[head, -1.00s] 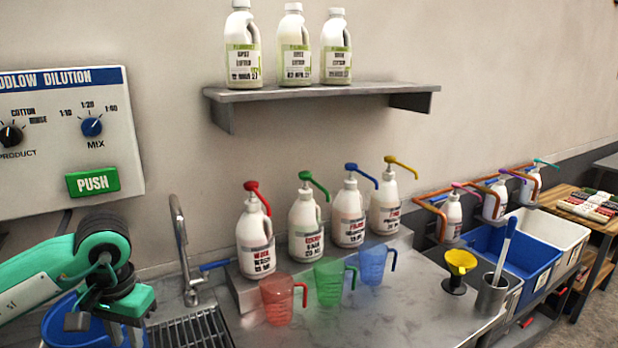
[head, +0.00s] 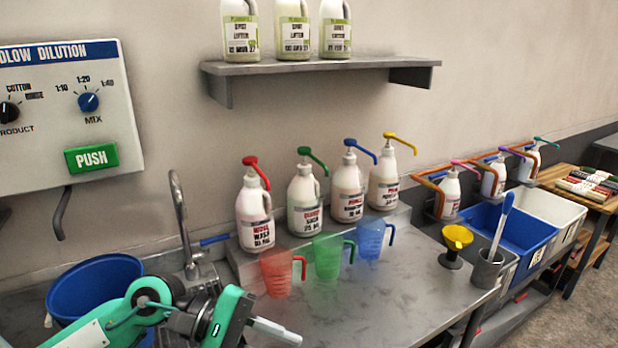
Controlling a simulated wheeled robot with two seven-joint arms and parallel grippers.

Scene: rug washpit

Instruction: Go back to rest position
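My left arm comes in from the lower left, bent, over the front of the sink. Its gripper (head: 274,330) points right at the bottom edge of the head view, in front of the red jug (head: 276,274) and apart from it. Only part of the gripper shows, seen from the side, so the gap between its fingers cannot be made out. I see nothing held in it. My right gripper is not in view.
A blue bucket (head: 94,288) stands by the tap (head: 182,222), close behind my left arm. Green (head: 327,257) and blue (head: 369,239) jugs stand on the counter (head: 400,290) before several pump bottles. The dilution panel (head: 70,115) hangs at left.

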